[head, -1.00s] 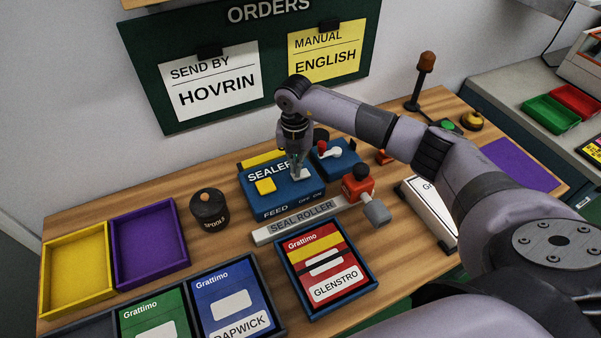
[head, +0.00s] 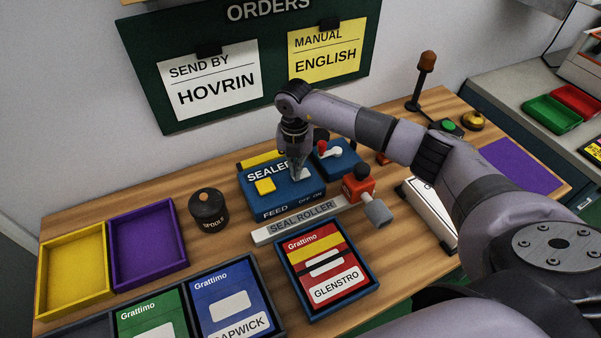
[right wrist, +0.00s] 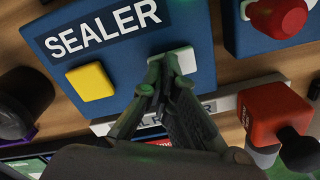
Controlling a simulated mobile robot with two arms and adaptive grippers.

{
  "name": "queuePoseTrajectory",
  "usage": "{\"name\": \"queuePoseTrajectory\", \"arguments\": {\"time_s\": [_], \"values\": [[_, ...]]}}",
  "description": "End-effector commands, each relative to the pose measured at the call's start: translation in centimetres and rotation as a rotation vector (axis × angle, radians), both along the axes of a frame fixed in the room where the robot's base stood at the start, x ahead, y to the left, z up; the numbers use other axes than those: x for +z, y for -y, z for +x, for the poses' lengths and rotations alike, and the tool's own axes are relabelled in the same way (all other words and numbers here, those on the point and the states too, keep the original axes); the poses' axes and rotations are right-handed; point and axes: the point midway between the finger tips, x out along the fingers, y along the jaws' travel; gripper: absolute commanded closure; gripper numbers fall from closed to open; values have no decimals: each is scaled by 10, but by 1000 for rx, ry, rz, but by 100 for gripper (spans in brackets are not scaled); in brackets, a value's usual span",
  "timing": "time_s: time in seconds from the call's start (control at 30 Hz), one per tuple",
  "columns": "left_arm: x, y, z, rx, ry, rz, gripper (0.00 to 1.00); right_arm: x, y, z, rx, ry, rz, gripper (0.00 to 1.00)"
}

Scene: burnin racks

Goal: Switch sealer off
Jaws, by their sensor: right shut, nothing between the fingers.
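The sealer (head: 281,198) is a blue box on the wooden bench, with a yellow FEED button (head: 265,186) and a pale OFF-ON switch on its top. In the right wrist view the sealer (right wrist: 120,55) fills the upper part, with the yellow button (right wrist: 90,82) at left and the white switch (right wrist: 186,60) at the fingertips. My right gripper (head: 297,180) points down at the switch, shut and empty. In the wrist view its tips (right wrist: 162,64) overlap the switch's left part and seem to touch it. The fingers partly hide the switch, so its tilt is unclear. My left gripper is not in view.
A blue unit with a red knob and white lever (head: 337,160) stands right of the sealer. A red block with a dark knob (head: 358,184) and the seal roller (head: 300,219) are close in front. A spool pot (head: 208,210) stands left. A framed red Glenstro packet (head: 328,275) lies nearer.

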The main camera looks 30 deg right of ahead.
Motion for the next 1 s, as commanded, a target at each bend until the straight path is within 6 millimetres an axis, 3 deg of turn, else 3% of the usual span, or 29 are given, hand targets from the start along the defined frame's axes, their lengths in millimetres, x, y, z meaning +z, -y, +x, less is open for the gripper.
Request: {"name": "queuePoseTrajectory", "arguments": {"time_s": [0.47, 1.0], "values": [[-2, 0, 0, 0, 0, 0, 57, -4, 0, -1, 0, -3, -1, 100], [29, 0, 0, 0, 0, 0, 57, 39, 0, 0, 1, -1, 0, 100]]}}
